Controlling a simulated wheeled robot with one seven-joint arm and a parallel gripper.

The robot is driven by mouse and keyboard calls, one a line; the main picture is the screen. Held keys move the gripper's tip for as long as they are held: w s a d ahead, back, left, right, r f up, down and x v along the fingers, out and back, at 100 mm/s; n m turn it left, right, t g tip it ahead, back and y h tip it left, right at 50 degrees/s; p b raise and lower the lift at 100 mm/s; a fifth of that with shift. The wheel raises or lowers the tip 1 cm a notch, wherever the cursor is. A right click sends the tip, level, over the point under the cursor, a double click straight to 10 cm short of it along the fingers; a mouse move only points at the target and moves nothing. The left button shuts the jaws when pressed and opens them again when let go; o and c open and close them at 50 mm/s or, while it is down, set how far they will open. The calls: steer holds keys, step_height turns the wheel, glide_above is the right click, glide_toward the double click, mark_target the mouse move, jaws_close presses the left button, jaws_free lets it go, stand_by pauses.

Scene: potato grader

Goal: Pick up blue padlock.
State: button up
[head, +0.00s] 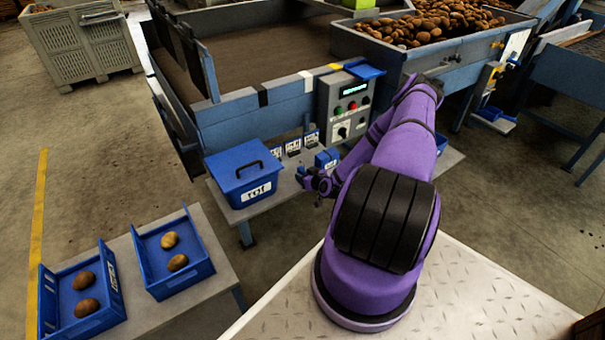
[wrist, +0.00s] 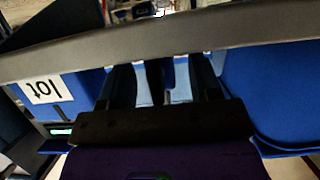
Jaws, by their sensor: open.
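My gripper (head: 316,182) is low over the grey bench, just right of the blue lidded box (head: 245,174). In the wrist view my gripper (wrist: 165,75) shows two dark fingers apart, with pale and blue patches behind them. A small blue thing (head: 326,158) sits just beyond the gripper in the head view. It may be the blue padlock, but it is too small to tell its shape. I cannot make out a padlock for certain in the wrist view. I see nothing held.
The lidded box's white label (wrist: 46,88) shows upside down in the wrist view. A control box (head: 345,105) with buttons hangs behind the bench. Small labelled items (head: 292,147) stand along the bench's back. Two blue trays (head: 176,262) with potatoes lie front left.

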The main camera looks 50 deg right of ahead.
steer(key=shift+w+d+f, duration=0.1)
steer(key=shift+w+f, duration=0.05)
steer(key=shift+w, duration=0.15)
steer(key=shift+c, duration=0.4)
steer(key=c, duration=0.9)
step_height(320, 180, up, 2)
steer(key=shift+s+d+r, duration=0.15)
steer(key=shift+s+r, duration=0.05)
steer(key=shift+r, duration=0.25)
steer(key=shift+s+d+r, duration=0.1)
steer(key=shift+s+r, duration=0.1)
steer(key=shift+r, duration=0.2)
steer(key=s+d, duration=0.2)
steer(key=s, duration=0.2)
steer(key=s+d+r, duration=0.1)
steer(key=s+d, duration=0.2)
steer(key=s, duration=0.1)
steer(key=s+d, duration=0.3)
steer(key=s, duration=0.1)
steer(key=shift+s+d+r, duration=0.15)
steer(key=shift+s+d, duration=0.05)
steer(key=shift+d, duration=0.05)
